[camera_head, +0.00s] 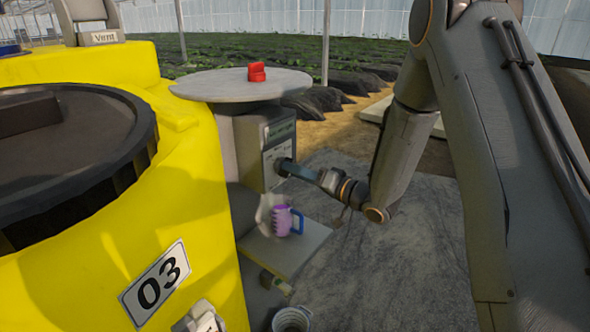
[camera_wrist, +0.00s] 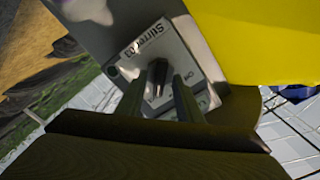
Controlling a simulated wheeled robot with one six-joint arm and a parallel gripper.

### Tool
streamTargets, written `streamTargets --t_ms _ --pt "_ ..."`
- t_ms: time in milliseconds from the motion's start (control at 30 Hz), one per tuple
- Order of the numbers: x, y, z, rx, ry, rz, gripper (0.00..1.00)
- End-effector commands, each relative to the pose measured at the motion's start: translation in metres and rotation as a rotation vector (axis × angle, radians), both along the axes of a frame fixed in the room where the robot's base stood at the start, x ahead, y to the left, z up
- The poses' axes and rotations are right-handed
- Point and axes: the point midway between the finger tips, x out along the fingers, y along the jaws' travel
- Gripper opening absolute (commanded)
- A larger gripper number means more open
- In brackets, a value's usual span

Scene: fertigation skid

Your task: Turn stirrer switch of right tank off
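The stirrer switch is a dark knob (camera_wrist: 157,72) on a pale plate marked "Stirrer 03" (camera_wrist: 150,38) in the wrist view. "On" is printed on the plate to the knob's right. The plate sits on a grey box (camera_head: 250,145) beside the yellow tank (camera_head: 205,210) marked 03. My gripper (camera_wrist: 158,88) is open, one finger on each side of the knob. I cannot tell whether the fingers touch it. In the head view my gripper (camera_head: 284,167) is at the box's front face, and the knob is hidden there.
A round grey disc (camera_head: 225,86) with a red piece (camera_head: 256,71) is above the box. Below, a purple mug (camera_head: 281,219) stands on a pale board (camera_head: 300,246), with a bucket (camera_head: 291,319) lower down. Open paved floor (camera_head: 400,270) lies to the right.

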Motion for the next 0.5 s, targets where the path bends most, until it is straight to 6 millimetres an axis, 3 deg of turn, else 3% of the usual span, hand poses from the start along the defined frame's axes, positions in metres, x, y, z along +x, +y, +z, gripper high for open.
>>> streamTargets --t_ms 367,500 --pt "0.0043 0.0059 -0.0002 0.000 0.000 0.000 0.32" --pt "0.0043 0.0057 -0.0001 0.000 0.000 0.000 0.09"
